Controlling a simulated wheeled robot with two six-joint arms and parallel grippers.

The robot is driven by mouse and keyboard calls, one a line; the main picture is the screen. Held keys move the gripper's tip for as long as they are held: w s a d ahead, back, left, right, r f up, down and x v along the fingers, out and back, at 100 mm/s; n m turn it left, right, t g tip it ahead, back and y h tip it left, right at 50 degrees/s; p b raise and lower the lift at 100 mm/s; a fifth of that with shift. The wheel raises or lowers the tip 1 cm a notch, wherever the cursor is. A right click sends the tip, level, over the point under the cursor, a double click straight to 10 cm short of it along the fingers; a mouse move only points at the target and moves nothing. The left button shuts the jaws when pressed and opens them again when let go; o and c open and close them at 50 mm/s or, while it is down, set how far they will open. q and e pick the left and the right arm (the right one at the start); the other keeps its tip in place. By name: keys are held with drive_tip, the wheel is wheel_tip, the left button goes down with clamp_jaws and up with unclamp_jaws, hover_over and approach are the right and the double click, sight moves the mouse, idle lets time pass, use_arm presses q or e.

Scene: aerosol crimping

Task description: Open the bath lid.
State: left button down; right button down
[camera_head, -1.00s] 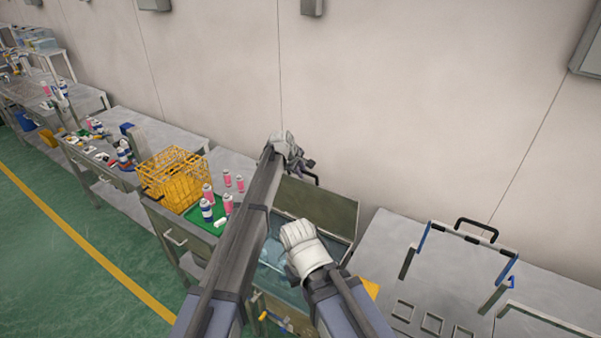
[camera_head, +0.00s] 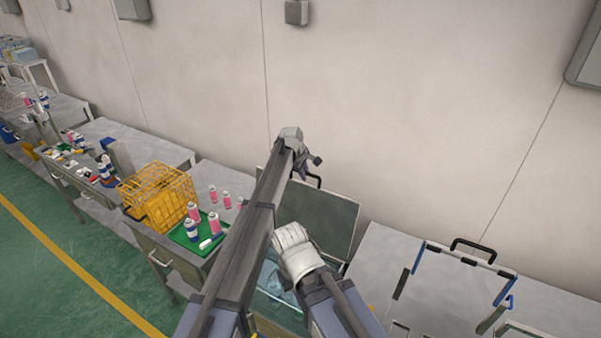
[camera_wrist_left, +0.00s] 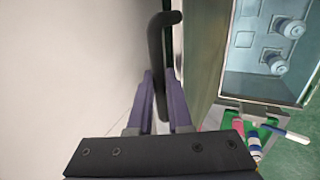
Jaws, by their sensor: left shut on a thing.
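The bath lid (camera_head: 322,222) is a dark grey-green panel, raised steeply at the back of the bath (camera_head: 268,318). Its black handle (camera_wrist_left: 160,60) runs between the two purple fingers of my left gripper (camera_wrist_left: 158,95), which is shut on it. In the head view my left gripper (camera_head: 308,160) is at the lid's top edge. The bath's open inside (camera_wrist_left: 262,75) shows at the right of the left wrist view. My right arm's white end (camera_head: 295,250) is in front of the lid, over the bath; its fingers are hidden.
A green tray (camera_head: 180,236) with several pink and white cans and a yellow crate (camera_head: 158,196) stand on the bench to the left. To the right is a bench with a black-handled frame (camera_head: 470,246). The wall (camera_head: 420,100) is behind the lid.

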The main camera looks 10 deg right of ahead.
idle(0.4)
use_arm(q)
drive_tip(key=c, duration=0.8)
unclamp_jaws()
drive_tip(key=shift+c, duration=0.2)
drive_tip(key=shift+r, duration=0.15)
drive_tip(key=shift+s+a+r+p, duration=0.1)
drive_tip(key=shift+s+r+p, duration=0.05)
drive_tip(key=shift+r+p, duration=0.35)
drive_tip(key=shift+p+v, duration=0.85)
drive_tip(key=shift+p, duration=0.05)
drive_tip(key=s+a, duration=0.7)
drive_tip(key=s, duration=0.3)
drive_tip(key=shift+w, duration=0.1)
